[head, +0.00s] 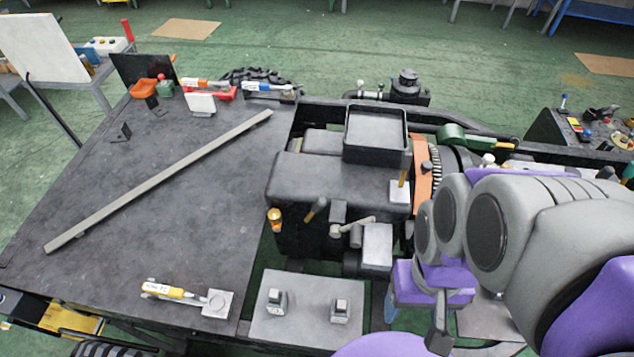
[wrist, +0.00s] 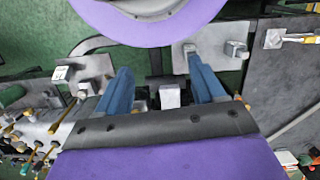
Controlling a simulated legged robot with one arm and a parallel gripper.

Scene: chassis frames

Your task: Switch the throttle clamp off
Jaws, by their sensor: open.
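I cannot tell from any label which part is the throttle clamp. A toggle clamp with a yellow handle (head: 178,293) lies at the front edge of the dark deck, and its handle also shows at the upper right of the wrist view (wrist: 298,39). Clamps with an orange handle (head: 200,84) and a blue handle (head: 268,87) sit along the back edge. My gripper (wrist: 160,65) is open and empty in the wrist view, its two blue fingers wide apart. It is clear of the yellow-handled clamp.
A long grey bar (head: 160,180) lies across the deck. The dark engine block (head: 335,185) with a square black tray (head: 376,134) stands in the middle. A grey plate (head: 306,311) with two small metal blocks is at the front. The deck left of the engine is mostly clear.

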